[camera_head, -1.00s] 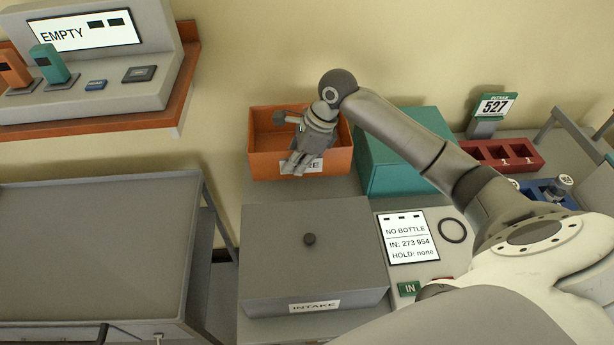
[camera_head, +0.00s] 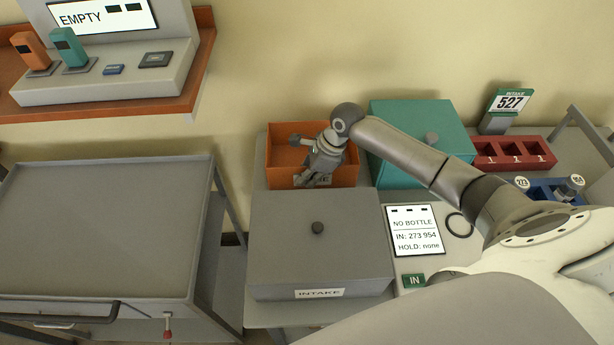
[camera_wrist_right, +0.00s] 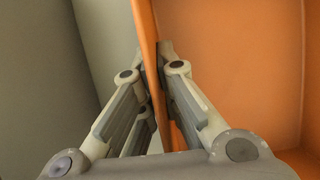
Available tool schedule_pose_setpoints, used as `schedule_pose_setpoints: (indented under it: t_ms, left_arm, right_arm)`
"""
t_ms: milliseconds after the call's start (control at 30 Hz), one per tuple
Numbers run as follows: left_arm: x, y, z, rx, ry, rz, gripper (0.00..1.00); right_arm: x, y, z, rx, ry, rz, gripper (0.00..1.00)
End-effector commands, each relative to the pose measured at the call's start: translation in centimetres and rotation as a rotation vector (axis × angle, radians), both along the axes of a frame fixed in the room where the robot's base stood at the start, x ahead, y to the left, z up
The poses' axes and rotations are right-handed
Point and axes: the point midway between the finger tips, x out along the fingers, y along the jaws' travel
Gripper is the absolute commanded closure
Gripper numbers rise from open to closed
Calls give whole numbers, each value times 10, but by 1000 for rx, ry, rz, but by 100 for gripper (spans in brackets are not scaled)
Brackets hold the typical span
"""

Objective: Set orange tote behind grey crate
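The orange tote (camera_head: 283,158) is directly behind the lidded grey crate (camera_head: 285,235) in the head view, beside the teal box. Its lower front edge is close to the crate's back edge; whether they touch, or whether the tote rests on the bench, I cannot tell. My right gripper (camera_head: 309,180) reaches down over the tote's front wall and covers part of its label. In the right wrist view, the fingers (camera_wrist_right: 158,85) are closed from both sides on the tote's orange wall (camera_wrist_right: 225,60). My left gripper is not in view.
The teal box (camera_head: 420,125) stands to the tote's right. A red rack (camera_head: 505,153), a blue rack (camera_head: 545,187), a 527 sign (camera_head: 509,101) and a display panel (camera_head: 413,229) are further right. A grey cart (camera_head: 105,230) stands left, below an orange wall shelf (camera_head: 195,75).

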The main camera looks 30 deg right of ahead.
Motion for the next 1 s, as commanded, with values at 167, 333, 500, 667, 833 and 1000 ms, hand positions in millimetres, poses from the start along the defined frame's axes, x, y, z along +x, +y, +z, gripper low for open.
schedule_pose_setpoints:
  t_ms: [167,333,500,667,833,1000]
  left_arm:
    - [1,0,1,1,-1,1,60]
    - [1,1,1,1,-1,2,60]
    - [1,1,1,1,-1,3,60]
    - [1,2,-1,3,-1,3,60]
    - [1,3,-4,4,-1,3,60]
    - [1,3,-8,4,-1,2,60]
  right_arm:
    - [0,0,-2,0,0,0,85]
    - [0,0,-1,0,0,0,73]
    - [0,0,-1,0,0,0,73]
    - [0,-2,4,0,-1,-1,73]
    - [-6,-12,30,-2,-3,1,73]
    - [-12,-24,65,-1,-4,-1,73]
